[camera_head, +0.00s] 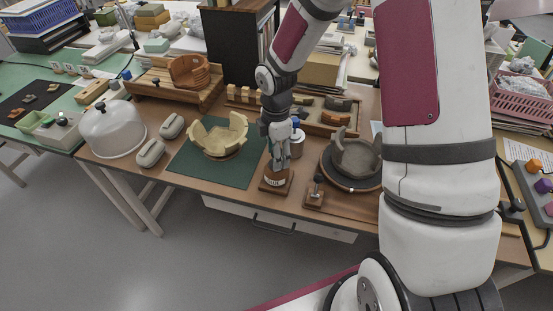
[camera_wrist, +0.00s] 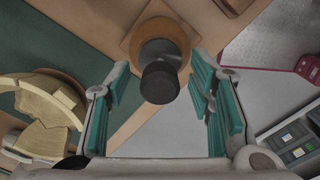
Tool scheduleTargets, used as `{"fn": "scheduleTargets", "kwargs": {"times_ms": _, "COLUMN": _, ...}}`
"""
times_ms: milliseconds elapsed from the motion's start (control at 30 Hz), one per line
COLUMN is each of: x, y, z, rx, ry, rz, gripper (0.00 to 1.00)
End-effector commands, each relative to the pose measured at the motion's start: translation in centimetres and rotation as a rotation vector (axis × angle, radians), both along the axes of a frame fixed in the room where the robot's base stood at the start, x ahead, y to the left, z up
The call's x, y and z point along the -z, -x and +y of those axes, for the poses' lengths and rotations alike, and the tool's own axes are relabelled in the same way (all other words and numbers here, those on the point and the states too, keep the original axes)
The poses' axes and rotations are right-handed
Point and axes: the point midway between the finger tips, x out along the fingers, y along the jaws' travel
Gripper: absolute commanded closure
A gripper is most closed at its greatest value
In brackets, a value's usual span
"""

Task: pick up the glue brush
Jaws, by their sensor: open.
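My gripper (camera_head: 280,163) points down over a small wooden holder (camera_head: 276,184) with a white label, near the front edge of the table. In the wrist view, an upright black-ended piece (camera_wrist: 160,82), which looks like the glue brush's handle, rises from the round wooden holder (camera_wrist: 158,28) toward the camera. My open gripper (camera_wrist: 161,74) has one teal-padded finger on each side of it, with gaps on both sides. The brush's lower part is hidden, and in the head view my fingers cover the handle.
A pale, partly assembled pot (camera_head: 219,138) stands on a green mat (camera_head: 196,171) to the left. A dark pot (camera_head: 356,156) sits on a round stand to the right. A small black-knobbed wooden stand (camera_head: 316,195) is close by on the right. A glass dome (camera_head: 112,128) is far left.

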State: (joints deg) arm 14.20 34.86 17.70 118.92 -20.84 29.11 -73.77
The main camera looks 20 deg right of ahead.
Motion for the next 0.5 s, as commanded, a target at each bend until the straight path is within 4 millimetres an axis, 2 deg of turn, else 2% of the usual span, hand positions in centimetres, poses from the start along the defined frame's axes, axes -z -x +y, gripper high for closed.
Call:
{"fn": "scheduleTargets", "kwargs": {"times_ms": 167, "x": -0.02, "y": 0.01, "z": -0.01, "rx": 0.000, "ry": 0.000, "rz": 0.000, "gripper": 0.54}}
{"fn": "scheduleTargets", "kwargs": {"times_ms": 333, "x": -0.03, "y": 0.01, "z": -0.01, "rx": 0.000, "ry": 0.000, "rz": 0.000, "gripper": 0.92}}
{"fn": "scheduleTargets", "kwargs": {"times_ms": 500, "x": -0.03, "y": 0.01, "z": -0.02, "rx": 0.000, "ry": 0.000, "rz": 0.000, "gripper": 0.92}}
